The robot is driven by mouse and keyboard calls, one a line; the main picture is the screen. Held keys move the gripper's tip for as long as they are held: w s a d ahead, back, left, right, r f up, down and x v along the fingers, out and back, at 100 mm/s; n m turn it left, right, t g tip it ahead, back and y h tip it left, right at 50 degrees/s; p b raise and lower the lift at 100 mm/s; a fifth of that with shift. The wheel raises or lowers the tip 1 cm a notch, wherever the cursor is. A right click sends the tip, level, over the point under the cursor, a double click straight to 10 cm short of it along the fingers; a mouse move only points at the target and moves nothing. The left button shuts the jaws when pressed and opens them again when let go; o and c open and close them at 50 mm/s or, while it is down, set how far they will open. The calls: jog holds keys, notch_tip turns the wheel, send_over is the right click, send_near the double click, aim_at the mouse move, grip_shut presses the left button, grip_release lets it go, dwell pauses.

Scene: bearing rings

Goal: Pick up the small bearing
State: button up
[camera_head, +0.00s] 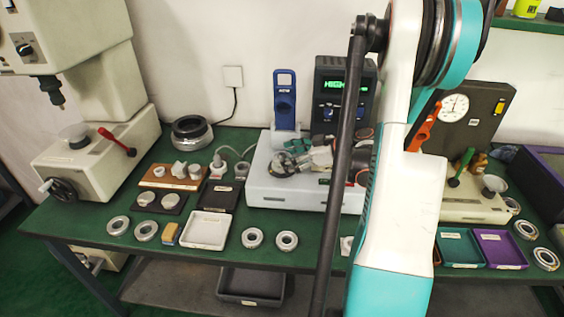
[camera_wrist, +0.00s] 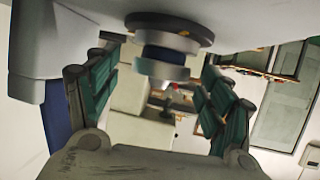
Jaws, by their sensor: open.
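A small metal bearing ring (camera_wrist: 162,70) shows in the wrist view between the fingers of my gripper (camera_wrist: 158,80). It sits on a stubby post with a blue band (camera_wrist: 165,53) and a dark round flange (camera_wrist: 170,27). The two green-padded fingers stand apart on either side, with visible gaps to the ring. The wrist picture appears upside down. In the head view my gripper (camera_head: 304,158) is over the light grey measuring instrument (camera_head: 262,190), at its round fixture (camera_head: 283,164). Fingers and arm partly hide the bearing there, and contact cannot be told.
Several loose bearing rings lie on the green table, including a front-left ring (camera_head: 118,226) and a centre ring (camera_head: 252,238). A white tray (camera_head: 205,230) stands between. A blue stand (camera_head: 285,105) and a display box (camera_head: 335,88) rise behind the instrument. My arm hides the table's right-centre.

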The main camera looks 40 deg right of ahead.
jog(key=shift+c, duration=0.6)
jog(key=c, duration=1.2)
jog(key=shift+r, duration=0.15)
jog(key=shift+r+p, duration=0.45)
jog(key=shift+r, duration=0.15)
notch_tip(320, 180, up, 3)
jog(key=shift+f+p, duration=0.2)
jog(key=shift+p, duration=0.5)
jog(key=s+d+p, duration=0.1)
jog(key=s+d, duration=0.1)
jog(key=s, duration=0.3)
jog(key=s+d+p, duration=0.1)
jog(key=s+d, duration=0.2)
jog(key=s, duration=0.2)
jog(key=s+d+p, duration=0.1)
jog(key=s+d, duration=0.2)
jog(key=s, duration=0.2)
jog(key=shift+d+f, duration=0.25)
jog(key=shift+s+d, duration=0.2)
jog(key=shift+s, duration=0.2)
